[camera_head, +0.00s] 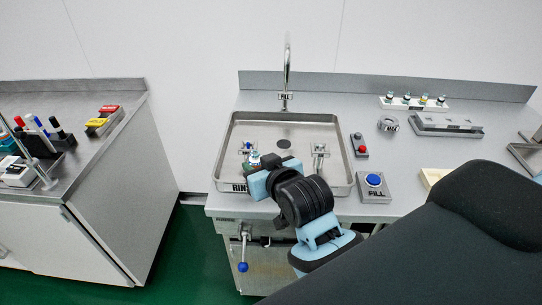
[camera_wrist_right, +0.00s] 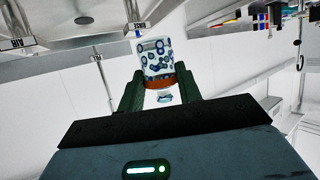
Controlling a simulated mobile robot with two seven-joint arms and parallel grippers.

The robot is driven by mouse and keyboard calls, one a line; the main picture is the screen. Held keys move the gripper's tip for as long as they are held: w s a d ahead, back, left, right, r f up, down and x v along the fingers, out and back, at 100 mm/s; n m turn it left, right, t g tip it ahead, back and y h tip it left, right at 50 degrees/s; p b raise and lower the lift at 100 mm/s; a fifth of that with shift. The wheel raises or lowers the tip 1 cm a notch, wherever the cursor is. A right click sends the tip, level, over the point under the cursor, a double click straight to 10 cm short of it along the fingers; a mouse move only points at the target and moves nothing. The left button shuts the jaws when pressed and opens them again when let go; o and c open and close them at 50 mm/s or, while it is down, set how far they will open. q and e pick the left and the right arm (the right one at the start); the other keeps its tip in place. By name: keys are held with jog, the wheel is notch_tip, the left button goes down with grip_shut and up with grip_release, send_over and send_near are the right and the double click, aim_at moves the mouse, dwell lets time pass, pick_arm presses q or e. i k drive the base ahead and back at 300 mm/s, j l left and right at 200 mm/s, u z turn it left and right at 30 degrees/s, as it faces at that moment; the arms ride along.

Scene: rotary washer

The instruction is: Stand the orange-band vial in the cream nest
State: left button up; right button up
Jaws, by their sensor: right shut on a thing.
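My right gripper (camera_wrist_right: 158,88) is shut on the orange-band vial (camera_wrist_right: 156,57), which has blue spots on a pale body and an orange band near the fingers. In the head view my right gripper (camera_head: 257,171) is over the left front part of the sink, and the vial is mostly hidden behind it. A cream block (camera_head: 431,178), seemingly the cream nest, lies on the counter to the right of the blue FILL button. My dark arm link covers much of it, so its opening cannot be seen. My left gripper is not in view.
The steel sink (camera_head: 231,133) has a tall tap (camera_head: 287,70). Right of it stand a red-button box (camera_head: 358,146), the FILL box (camera_head: 374,194) and a metal ring (camera_head: 388,124). A white rack (camera_head: 440,107) with several vials and a grey fixture (camera_head: 447,126) stand behind.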

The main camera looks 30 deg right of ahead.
aim_at(435, 181)
jog(key=z, duration=2.35)
jog(key=i+u, duration=0.3)
jog(key=i+l+u, duration=0.1)
jog(key=u, duration=0.25)
